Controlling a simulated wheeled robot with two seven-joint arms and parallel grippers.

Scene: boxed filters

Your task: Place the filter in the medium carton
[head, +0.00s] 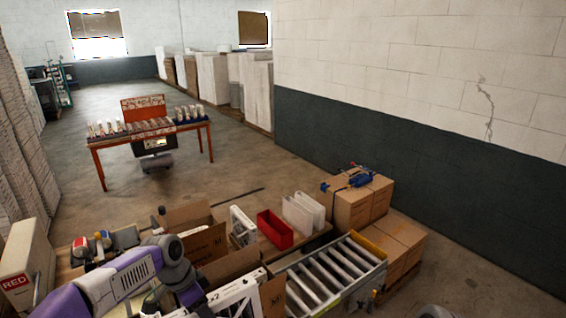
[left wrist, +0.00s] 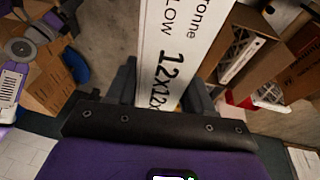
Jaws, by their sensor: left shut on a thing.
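My left gripper (left wrist: 165,95) is shut on a white filter (left wrist: 170,50) in the left wrist view. The filter's printed edge reads "12x12". In the head view this filter (head: 236,296) shows low in the picture beside my purple left arm, whose fingers are hidden there. An open brown carton (head: 228,266) stands just behind it, and brown cardboard (head: 273,297) shows at its right. Another open carton (head: 205,243) stands farther back. I cannot tell which carton is the medium one. The filter's lower end is not clearly visible. My right gripper is not in view.
A red bin (head: 275,230) and white upright holders (head: 303,213) stand behind the roller conveyor (head: 335,272). Another white filter (head: 242,226) stands upright beside the back carton. Closed cartons (head: 352,208) are stacked at right. An orange table (head: 150,133) stands far back with open floor around it.

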